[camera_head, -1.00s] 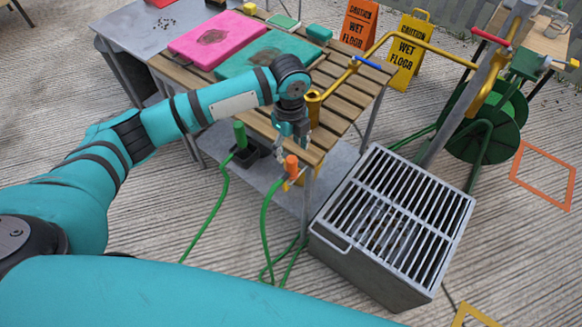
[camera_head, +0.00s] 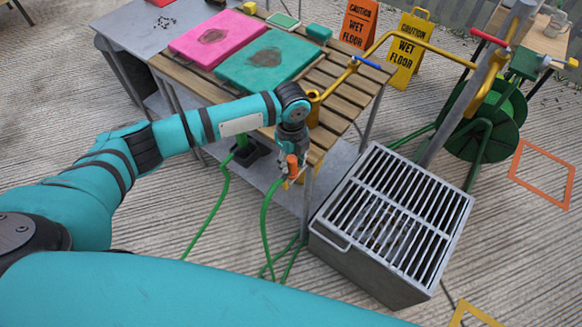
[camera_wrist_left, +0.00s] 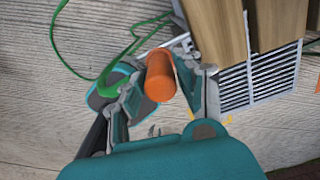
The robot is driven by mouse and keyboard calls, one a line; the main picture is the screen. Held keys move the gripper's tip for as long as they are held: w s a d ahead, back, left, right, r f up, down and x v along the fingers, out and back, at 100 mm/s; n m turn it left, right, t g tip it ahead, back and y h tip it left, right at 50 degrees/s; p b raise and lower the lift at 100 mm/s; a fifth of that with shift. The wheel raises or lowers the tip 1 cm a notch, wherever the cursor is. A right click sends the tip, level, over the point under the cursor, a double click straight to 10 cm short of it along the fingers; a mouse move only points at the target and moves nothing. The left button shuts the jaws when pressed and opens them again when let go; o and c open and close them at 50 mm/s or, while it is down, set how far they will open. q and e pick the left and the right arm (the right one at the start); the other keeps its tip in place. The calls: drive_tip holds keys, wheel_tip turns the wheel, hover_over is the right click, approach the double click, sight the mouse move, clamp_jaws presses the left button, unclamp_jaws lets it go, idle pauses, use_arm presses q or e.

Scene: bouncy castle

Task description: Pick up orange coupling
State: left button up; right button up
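The orange coupling (camera_head: 292,163) is a short cylinder on the end of a green hose (camera_head: 265,210), in front of the slatted table's near corner. In the left wrist view the coupling (camera_wrist_left: 160,76) lies between the two fingers of my left gripper (camera_wrist_left: 161,68), close to the right finger. The fingers stand apart on both sides of it; a firm grip does not show. In the head view my left gripper (camera_head: 291,155) points down at the coupling and partly covers it. My right gripper is not in view.
The slatted table (camera_head: 335,100) carries a pink pad (camera_head: 195,42) and a green pad (camera_head: 245,72). A metal grated box (camera_head: 350,265) stands right of the coupling. A second green hose (camera_head: 215,215) ends at a dark holder under the table. A hose reel (camera_head: 490,125) stands farther right.

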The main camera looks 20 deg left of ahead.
use_arm(q)
drive_tip(key=c, duration=0.6)
drive_tip(key=shift+r, duration=0.1)
